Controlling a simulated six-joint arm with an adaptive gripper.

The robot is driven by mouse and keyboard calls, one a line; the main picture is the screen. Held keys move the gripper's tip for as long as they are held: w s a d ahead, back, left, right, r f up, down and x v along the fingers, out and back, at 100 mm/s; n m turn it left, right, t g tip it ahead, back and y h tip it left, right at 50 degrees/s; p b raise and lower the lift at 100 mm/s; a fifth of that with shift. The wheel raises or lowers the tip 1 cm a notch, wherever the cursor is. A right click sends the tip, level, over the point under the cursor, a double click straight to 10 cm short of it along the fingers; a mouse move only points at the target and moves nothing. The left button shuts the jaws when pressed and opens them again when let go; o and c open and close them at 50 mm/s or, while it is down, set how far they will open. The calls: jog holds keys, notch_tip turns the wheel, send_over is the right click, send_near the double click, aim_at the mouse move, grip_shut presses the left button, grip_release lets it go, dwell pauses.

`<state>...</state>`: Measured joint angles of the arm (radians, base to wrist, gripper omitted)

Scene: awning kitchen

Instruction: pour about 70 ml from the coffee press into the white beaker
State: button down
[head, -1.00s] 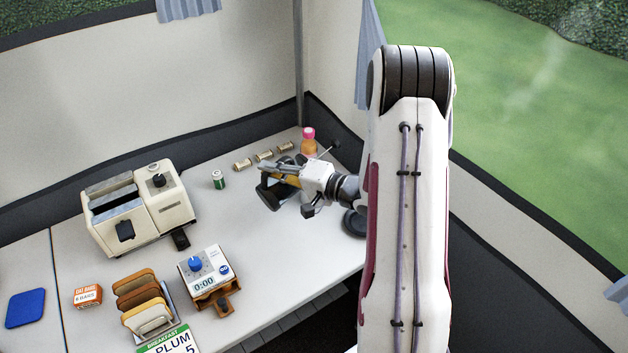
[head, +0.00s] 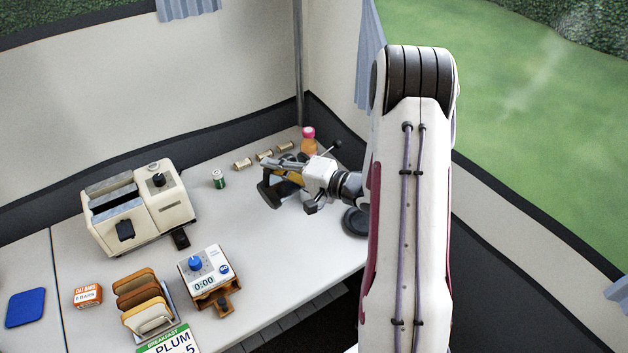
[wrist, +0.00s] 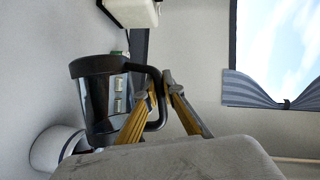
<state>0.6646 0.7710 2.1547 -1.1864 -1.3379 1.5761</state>
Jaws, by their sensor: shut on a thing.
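The coffee press, dark with a black handle, shows in the wrist view (wrist: 95,100) and partly, beside my gripper, in the head view (head: 270,190). It lies tipped well over, roughly level, its handle upward and its black base end toward the toaster. My gripper's yellow fingers (wrist: 160,92) are shut on the handle; in the head view my gripper (head: 288,172) hides much of the press. A thin rod with a dark knob (head: 338,145), apparently the plunger, sticks out to the right. The white beaker (wrist: 50,150) stands below the press's other end; in the head view it is hidden. No liquid stream can be made out.
A green tin (head: 218,178), a toaster (head: 140,210) and a timer box (head: 203,270) are to the left. A dark disc (head: 355,222) lies near my wrist.

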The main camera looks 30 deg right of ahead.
aim_at(261, 190)
jog(key=shift+d+r+m+p, duration=0.4)
jog(key=shift+d+r, duration=0.1)
jog(key=shift+d, duration=0.15)
dwell(1.3)
jog(key=a, duration=0.1)
jog(key=a+f+n, duration=0.2)
jog(key=a, duration=0.1)
jog(key=shift+s+f, duration=0.15)
jog(key=shift+f, duration=0.1)
jog(key=shift+a+n+h, duration=0.15)
jog(key=shift+n+h, duration=0.15)
jog(key=shift+h, duration=0.2)
jog(key=shift+a, duration=0.15)
jog(key=shift+a+f+n+g, duration=0.15)
jog(key=shift+a+n+g, duration=0.05)
jog(key=shift+n+g, duration=0.1)
jog(key=shift+a+f+n+h, duration=0.15)
jog(key=shift+f+n+h, duration=0.15)
jog(key=shift+f+h, duration=0.15)
jog(key=shift+a+f, duration=0.15)
jog(key=shift+f, duration=0.15)
dwell(1.3)
